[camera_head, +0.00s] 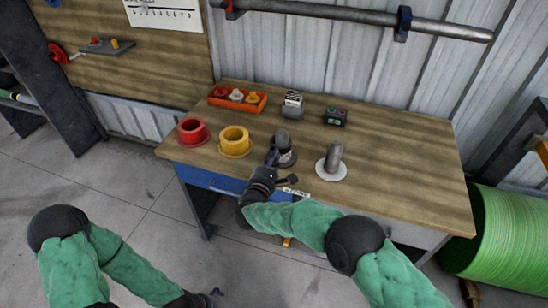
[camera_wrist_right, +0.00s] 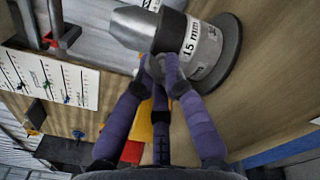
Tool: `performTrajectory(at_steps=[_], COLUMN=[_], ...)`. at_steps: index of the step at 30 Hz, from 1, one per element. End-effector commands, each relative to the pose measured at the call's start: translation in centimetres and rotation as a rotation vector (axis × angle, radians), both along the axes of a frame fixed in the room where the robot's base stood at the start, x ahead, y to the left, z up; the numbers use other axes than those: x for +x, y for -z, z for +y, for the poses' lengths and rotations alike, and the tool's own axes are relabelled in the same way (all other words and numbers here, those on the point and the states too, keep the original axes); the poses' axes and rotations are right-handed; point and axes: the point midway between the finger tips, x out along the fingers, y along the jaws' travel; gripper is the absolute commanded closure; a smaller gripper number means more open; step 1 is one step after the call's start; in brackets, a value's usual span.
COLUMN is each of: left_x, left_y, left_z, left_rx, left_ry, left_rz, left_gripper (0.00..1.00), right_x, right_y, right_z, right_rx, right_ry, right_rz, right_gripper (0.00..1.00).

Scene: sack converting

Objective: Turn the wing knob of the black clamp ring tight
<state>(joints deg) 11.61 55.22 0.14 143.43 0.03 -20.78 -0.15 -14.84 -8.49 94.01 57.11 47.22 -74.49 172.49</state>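The black clamp ring (camera_head: 286,160) sits at the foot of a grey post (camera_head: 283,140) on the workbench. In the right wrist view the dark ring (camera_wrist_right: 228,52) surrounds a grey body with a "15 mm" label (camera_wrist_right: 190,38). My right gripper (camera_head: 273,157) is at the ring's left side. In the right wrist view its purple fingers (camera_wrist_right: 164,70) come together on a small grey part, which looks like the wing knob (camera_wrist_right: 154,66), mostly hidden by the fingertips.
A red ring (camera_head: 193,131) and a yellow ring (camera_head: 234,141) stand left on the bench. A second grey post on a white disc (camera_head: 332,162) stands close on the right. An orange tray (camera_head: 237,104) and small boxes (camera_head: 292,105) are behind. The bench's right side is clear.

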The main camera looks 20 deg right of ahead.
Motion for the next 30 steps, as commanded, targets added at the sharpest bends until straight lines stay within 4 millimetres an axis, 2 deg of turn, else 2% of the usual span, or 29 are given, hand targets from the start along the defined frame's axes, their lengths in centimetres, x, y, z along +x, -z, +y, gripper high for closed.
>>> performTrajectory(at_steps=[1,2,14,30], left_x=[0.0,0.0,0.0,0.0], left_y=[0.0,0.0,0.0,0.0], left_z=[0.0,0.0,0.0,0.0], left_rx=[0.0,0.0,0.0,0.0], left_ry=[0.0,0.0,0.0,0.0], left_rz=[0.0,0.0,0.0,0.0], left_gripper=[0.0,0.0,0.0,0.0], right_x=[0.0,0.0,0.0,0.0], right_y=[0.2,0.1,-0.5,-8.8], right_z=[0.0,0.0,0.0,0.0], right_rx=[0.0,0.0,-0.001,0.001], right_ry=[0.0,0.0,0.001,-0.001], right_rz=[0.003,0.003,-0.001,-0.001], right_gripper=[0.7,0.64,0.64,0.64])
